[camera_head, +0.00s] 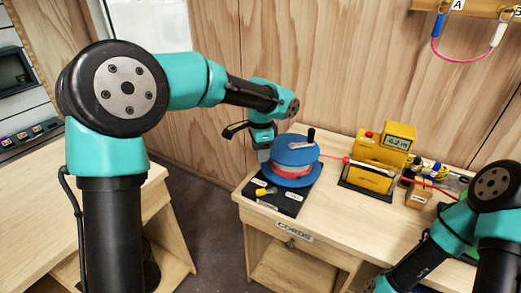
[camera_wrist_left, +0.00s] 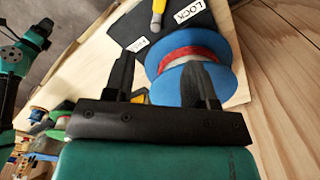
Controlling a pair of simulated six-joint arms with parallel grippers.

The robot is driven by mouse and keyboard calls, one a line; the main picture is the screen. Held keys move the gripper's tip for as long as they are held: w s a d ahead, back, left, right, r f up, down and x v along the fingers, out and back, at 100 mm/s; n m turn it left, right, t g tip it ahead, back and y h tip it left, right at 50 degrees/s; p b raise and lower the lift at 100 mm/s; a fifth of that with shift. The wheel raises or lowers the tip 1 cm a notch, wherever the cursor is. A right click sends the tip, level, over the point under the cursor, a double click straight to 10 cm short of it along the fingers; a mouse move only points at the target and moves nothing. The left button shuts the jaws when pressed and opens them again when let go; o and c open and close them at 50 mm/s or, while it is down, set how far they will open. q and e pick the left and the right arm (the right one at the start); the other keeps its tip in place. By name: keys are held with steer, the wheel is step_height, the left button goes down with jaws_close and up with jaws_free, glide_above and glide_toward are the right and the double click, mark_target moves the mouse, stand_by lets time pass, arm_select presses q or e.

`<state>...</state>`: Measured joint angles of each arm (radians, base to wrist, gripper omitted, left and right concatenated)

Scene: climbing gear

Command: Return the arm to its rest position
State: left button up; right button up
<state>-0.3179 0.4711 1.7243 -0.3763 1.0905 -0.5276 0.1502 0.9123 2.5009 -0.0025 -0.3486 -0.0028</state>
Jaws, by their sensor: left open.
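My left arm comes in from the left and reaches over to the table marked CORDS. Its gripper (camera_head: 264,154) is just left of the blue reel (camera_head: 291,154). In the left wrist view my left gripper (camera_wrist_left: 160,78) has its two black fingers apart, with nothing clearly held between them. The blue reel (camera_wrist_left: 222,50) shows behind the right finger there, and I cannot tell whether they touch. My right arm stands at the lower right of the head view; its gripper is out of sight.
The reel stands on a black board (camera_head: 284,203) with LOCK and another label and a yellow-handled lever (camera_head: 266,191). The table's front middle (camera_head: 335,225) is clear.

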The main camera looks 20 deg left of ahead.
arm_select(q)
steer(key=s+a+f+n+t+h, duration=0.2)
steer(key=s+a+f+n, duration=0.15)
steer(key=f+n, duration=0.6)
steer(key=s+a+f+n+t+h, duration=0.2)
steer(key=s+f+n, duration=0.3)
steer(key=f+n, duration=0.45)
steer(key=s+f+m+g, duration=0.1)
steer(key=s+f+m, duration=0.1)
steer(key=s+f, duration=0.6)
steer(key=s+f+m+g, duration=0.2)
steer(key=s+f, duration=0.6)
steer(key=f, duration=0.5)
steer(key=shift+d+m, duration=0.35)
steer(key=shift+m, duration=0.25)
